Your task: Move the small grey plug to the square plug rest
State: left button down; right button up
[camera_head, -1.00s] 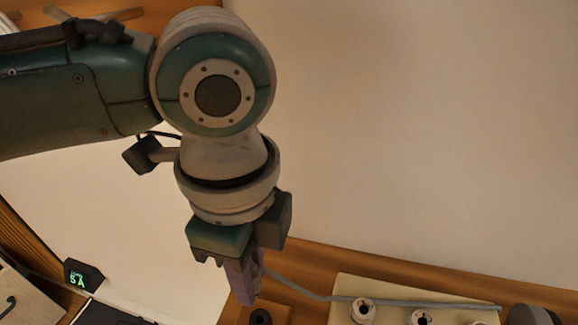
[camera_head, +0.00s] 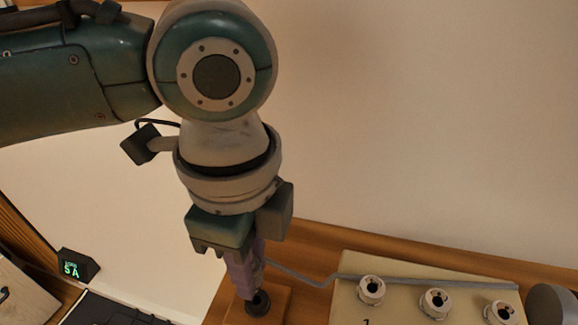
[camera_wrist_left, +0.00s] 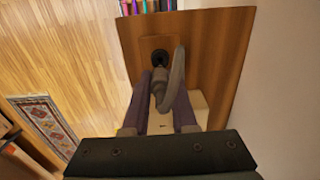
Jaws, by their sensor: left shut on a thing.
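My left gripper (camera_head: 246,292) points down with its purple fingers shut on the small grey plug (camera_wrist_left: 158,92), which shows between the fingertips in the left wrist view. In the head view the fingers hide most of the plug. Its grey cable (camera_head: 315,282) runs off to the right. The square plug rest (camera_head: 275,307) is a wooden block with a dark round socket (camera_head: 259,304). The fingertips are right beside or over that socket in the head view. I cannot tell whether the plug touches it. My right gripper is not in view.
A cream panel (camera_head: 400,305) with several white round jacks stands right of the rest, with the cable lying along its back. A grey rounded thing (camera_head: 550,303) is at the lower right. A lit display (camera_head: 72,268) is at the left. The pale wall is behind.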

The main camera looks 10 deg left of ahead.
pick_arm(q)
jog(key=shift+f+b, duration=1.4)
jog(key=shift+b, duration=0.1)
jog(key=shift+f, duration=0.5)
jog(key=c, duration=0.6)
grip_release()
jog(key=shift+c, duration=0.2)
notch_tip(320, 180, up, 10)
jog(key=shift+f, duration=0.1)
